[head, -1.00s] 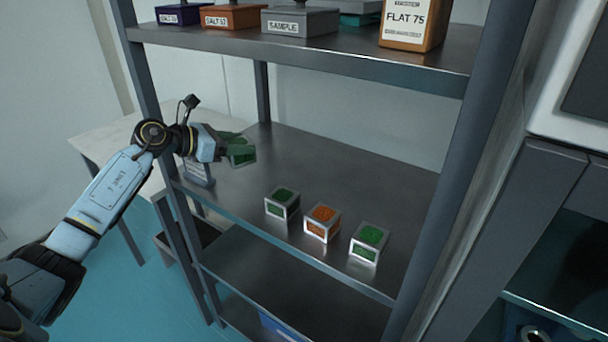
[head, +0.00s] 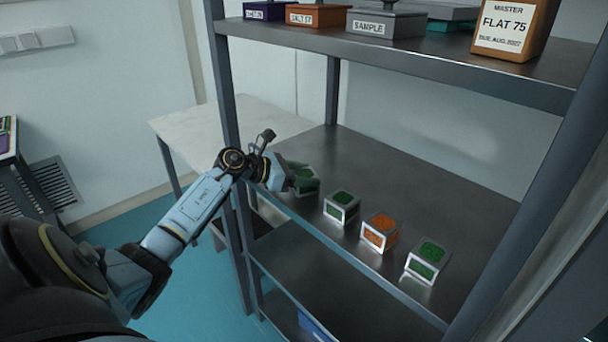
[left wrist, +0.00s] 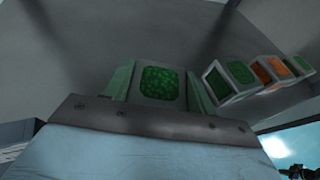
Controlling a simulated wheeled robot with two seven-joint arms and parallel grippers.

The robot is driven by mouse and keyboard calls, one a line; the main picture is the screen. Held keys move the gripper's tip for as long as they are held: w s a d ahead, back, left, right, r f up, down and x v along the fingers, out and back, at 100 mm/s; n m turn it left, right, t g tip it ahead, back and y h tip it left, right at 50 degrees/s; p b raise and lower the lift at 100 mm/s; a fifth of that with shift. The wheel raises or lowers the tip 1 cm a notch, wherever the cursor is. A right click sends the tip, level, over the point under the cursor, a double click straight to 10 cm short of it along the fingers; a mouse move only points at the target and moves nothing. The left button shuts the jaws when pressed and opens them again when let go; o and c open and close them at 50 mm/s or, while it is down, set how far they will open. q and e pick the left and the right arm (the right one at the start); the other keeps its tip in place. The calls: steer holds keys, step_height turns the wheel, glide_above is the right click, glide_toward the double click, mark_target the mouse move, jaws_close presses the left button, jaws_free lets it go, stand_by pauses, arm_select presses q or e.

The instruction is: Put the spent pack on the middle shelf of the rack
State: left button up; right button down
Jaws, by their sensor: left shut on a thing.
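My left gripper (head: 303,180) reaches in over the left part of the middle shelf (head: 395,175) of the rack. It is shut on a pack with a green face (left wrist: 158,82), which shows between its two green fingers in the left wrist view. In the head view the fingers mostly hide this pack. I cannot tell whether it touches the shelf, and no mark shows whether it is spent. To its right stand a green pack (head: 341,207), an orange pack (head: 380,231) and another green pack (head: 427,261), in a row near the front edge.
A rack post (head: 230,150) stands close beside my left forearm. The middle shelf is clear behind the row. A pale table (head: 185,128) stands left of the rack.

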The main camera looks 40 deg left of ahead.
arm_select(q)
steer(key=shift+f, duration=0.1)
steer(key=o, duration=1.1)
steer(key=shift+c, duration=0.2)
steer(key=shift+s+a+r, duration=0.1)
steer(key=shift+s+r, duration=0.05)
steer(key=shift+r, duration=0.05)
steer(key=v, duration=1.1)
steer(key=shift+s, duration=0.3)
steer(key=shift+a+r, duration=0.1)
steer(key=shift+a, duration=0.05)
